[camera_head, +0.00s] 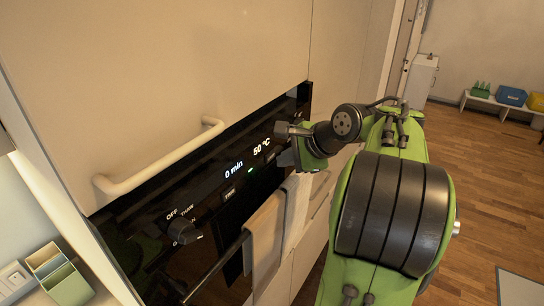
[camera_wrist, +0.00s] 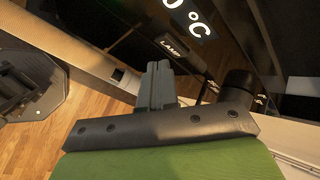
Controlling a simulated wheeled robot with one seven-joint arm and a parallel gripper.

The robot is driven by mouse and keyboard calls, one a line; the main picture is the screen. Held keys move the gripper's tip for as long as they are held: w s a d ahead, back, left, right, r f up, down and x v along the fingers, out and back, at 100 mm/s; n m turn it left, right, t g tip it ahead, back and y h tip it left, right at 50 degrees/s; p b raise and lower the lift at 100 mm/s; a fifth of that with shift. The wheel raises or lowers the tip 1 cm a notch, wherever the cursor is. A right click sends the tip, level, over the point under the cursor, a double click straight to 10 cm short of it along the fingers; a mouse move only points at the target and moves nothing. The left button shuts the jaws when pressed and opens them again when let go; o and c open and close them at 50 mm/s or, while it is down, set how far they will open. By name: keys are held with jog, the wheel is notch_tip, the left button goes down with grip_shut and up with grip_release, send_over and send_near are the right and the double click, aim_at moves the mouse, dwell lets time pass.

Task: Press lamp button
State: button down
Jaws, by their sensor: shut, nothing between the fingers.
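The lamp button, labelled LAMP (camera_wrist: 172,45), shows on the black oven panel in the wrist view, below the lit temperature display (camera_wrist: 195,22). My gripper (camera_wrist: 157,66) is shut and empty, its fingers together. In the wrist view its tips lie just below and left of the button label; I cannot tell whether they touch the panel. In the head view my gripper (camera_head: 281,129) is at the right part of the oven panel, close to the 50 °C display (camera_head: 262,147).
A black knob (camera_wrist: 238,84) stands to the right of my fingers. A left knob (camera_head: 184,233) and a timer button (camera_head: 229,193) are farther along the panel. A towel (camera_head: 265,240) hangs on the oven handle below. A pale cabinet handle (camera_head: 160,163) juts out above.

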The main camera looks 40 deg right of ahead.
jog(key=shift+w, duration=0.15)
jog(key=shift+w+a+p, duration=0.15)
jog(key=shift+w+p, duration=0.15)
jog(key=shift+p, duration=0.05)
jog(key=shift+w, duration=0.15)
jog(key=shift+s+p, duration=0.4)
jog(key=shift+s, duration=0.2)
jog(key=shift+d, duration=0.2)
jog(key=s+d+p, duration=0.1)
jog(key=s+d, duration=0.1)
jog(key=s, duration=0.3)
jog(key=shift+s+p, duration=0.3)
jog(key=shift+s, duration=0.05)
